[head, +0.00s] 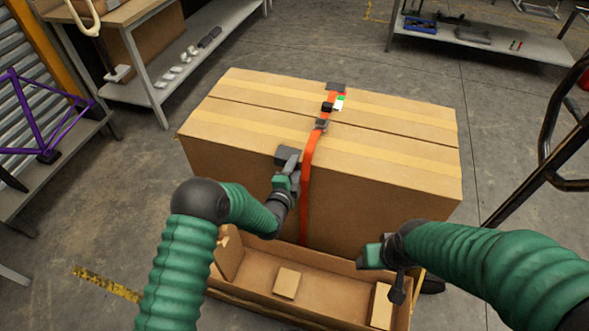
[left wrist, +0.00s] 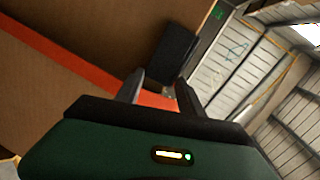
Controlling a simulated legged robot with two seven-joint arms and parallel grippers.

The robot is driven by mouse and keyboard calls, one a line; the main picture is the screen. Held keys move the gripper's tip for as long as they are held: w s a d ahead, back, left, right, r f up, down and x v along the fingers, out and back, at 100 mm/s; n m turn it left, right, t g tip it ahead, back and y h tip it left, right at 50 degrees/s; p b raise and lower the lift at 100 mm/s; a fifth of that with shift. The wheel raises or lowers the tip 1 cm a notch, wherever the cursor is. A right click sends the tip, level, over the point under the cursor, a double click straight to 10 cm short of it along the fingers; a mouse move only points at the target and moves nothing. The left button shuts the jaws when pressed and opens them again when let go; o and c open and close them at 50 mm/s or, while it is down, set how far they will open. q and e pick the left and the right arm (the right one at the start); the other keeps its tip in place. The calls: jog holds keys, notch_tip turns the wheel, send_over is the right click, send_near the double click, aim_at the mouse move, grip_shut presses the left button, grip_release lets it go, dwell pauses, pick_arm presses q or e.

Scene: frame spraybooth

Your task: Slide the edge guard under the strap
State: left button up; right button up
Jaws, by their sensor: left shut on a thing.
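A large cardboard box (head: 240,172) has an orange strap (head: 307,185) running over its top and down its near side. A dark grey edge guard (head: 284,152) sits at the box's near top edge, just left of the strap. My left gripper (head: 288,166) is shut on the guard from the near side. In the left wrist view the guard (left wrist: 172,57) is beyond the fingertips (left wrist: 160,92), and the strap (left wrist: 60,58) runs close to them. Whether the guard's edge is under the strap is hidden. My right gripper (head: 384,272) is over the open carton; its fingers are unclear.
A buckle (head: 321,124) and a small white and green tag (head: 340,102) are on the strap. Another dark guard (head: 336,87) is at the far edge. An open carton (head: 328,290) with small cardboard blocks stands in front. A dark cart handle (head: 550,170) is at right.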

aim_at(318, 170)
pick_arm(q)
jog(key=shift+s+d+f, duration=0.15)
jog(key=shift+s+d, duration=0.2)
jog(key=shift+d, duration=0.4)
jog(key=shift+s+d+b, duration=0.1)
jog(key=shift+s+d, duration=0.2)
jog(key=shift+d, duration=0.55)
jog(key=shift+s+d+b, duration=0.1)
jog(key=shift+s+d, duration=0.15)
jog(key=shift+d, duration=0.65)
jog(key=shift+s+d+b, duration=0.1)
jog(key=shift+s+d, duration=0.2)
jog(key=shift+d, duration=0.55)
jog(key=o, duration=1.1)
